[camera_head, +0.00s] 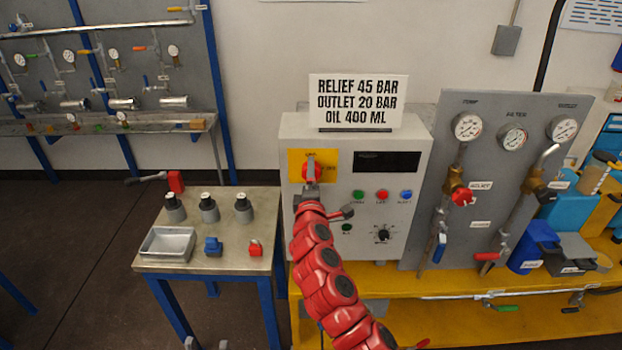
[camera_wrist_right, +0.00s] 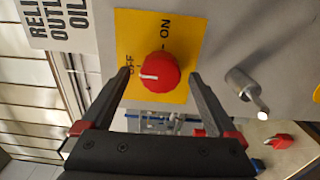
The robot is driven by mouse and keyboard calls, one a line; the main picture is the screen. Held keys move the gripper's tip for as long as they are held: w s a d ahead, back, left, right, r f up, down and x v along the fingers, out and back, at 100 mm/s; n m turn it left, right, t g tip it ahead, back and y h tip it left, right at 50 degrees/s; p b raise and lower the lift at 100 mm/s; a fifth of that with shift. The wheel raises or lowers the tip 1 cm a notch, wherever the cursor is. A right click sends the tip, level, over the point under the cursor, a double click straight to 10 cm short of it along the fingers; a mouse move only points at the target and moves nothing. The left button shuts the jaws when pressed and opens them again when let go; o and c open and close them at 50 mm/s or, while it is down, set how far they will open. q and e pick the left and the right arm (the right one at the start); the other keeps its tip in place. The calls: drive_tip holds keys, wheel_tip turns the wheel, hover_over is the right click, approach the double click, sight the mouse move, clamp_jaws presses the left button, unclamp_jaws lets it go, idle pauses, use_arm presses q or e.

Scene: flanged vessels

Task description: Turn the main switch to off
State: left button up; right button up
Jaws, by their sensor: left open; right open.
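The main switch is a red round knob (camera_wrist_right: 158,73) on a yellow plate (camera_wrist_right: 188,20), labelled OFF and ON. In the right wrist view its white mark points left, to the OFF side. In the head view the knob (camera_head: 313,172) is partly covered by my right arm. My right gripper (camera_wrist_right: 160,73) is open, with a finger on either side of the knob and gaps visible between fingers and knob. In the head view my left gripper (camera_head: 205,344) shows only its fingertips at the bottom edge, open and far from the switch.
The grey control box (camera_head: 410,225) carries coloured buttons, a black dial (camera_head: 383,234) and a dark display (camera_head: 386,162). A grey gauge panel (camera_head: 490,225) stands to its right. A small table (camera_head: 180,266) with vessels and a tray (camera_head: 168,243) stands left. Dark floor is free further left.

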drive_tip(key=s+b, duration=0.5)
drive_tip(key=s, duration=1.2)
drive_tip(key=shift+f, duration=0.1)
